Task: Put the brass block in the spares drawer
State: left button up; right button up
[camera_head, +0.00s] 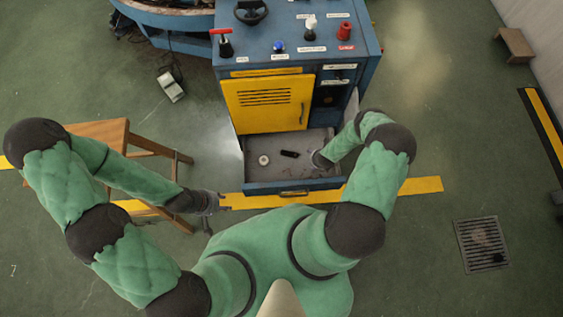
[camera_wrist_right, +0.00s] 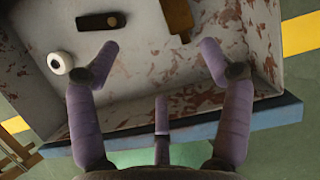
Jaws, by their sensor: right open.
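The open drawer (camera_head: 293,187) juts from the bottom of the blue cabinet, and its worn, scratched floor also fills much of the right wrist view (camera_wrist_right: 150,88). A brownish-gold block (camera_wrist_right: 177,14), which looks like the brass block, lies in the drawer at the top of the right wrist view, partly cut off by the frame. I cannot make it out in the head view. My right gripper (camera_wrist_right: 160,58) is open and empty over the drawer, its fingers short of the block. My left gripper (camera_head: 210,203) hangs left of the drawer; its fingers are too small to read.
A dark oblong piece (camera_wrist_right: 100,21) and a white ring (camera_wrist_right: 60,63) lie in the drawer. A yellow door (camera_head: 268,103) is shut above it. A wooden stool (camera_head: 100,131) stands left, near my left arm. The floor to the right is mostly clear.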

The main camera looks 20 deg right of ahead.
jog(key=a+r+n+g+y, duration=0.1)
jog(key=a+r+n+y, duration=0.2)
jog(key=a+r+n, duration=1.4)
jog(key=s+a+r+n+g+y, duration=0.2)
jog(key=s+a+r+n, duration=0.7)
jog(key=n, duration=0.9)
jog(key=s+r, duration=0.2)
jog(key=s, duration=0.1)
jog(key=shift+g, duration=0.4)
jog(key=shift+d, duration=0.1)
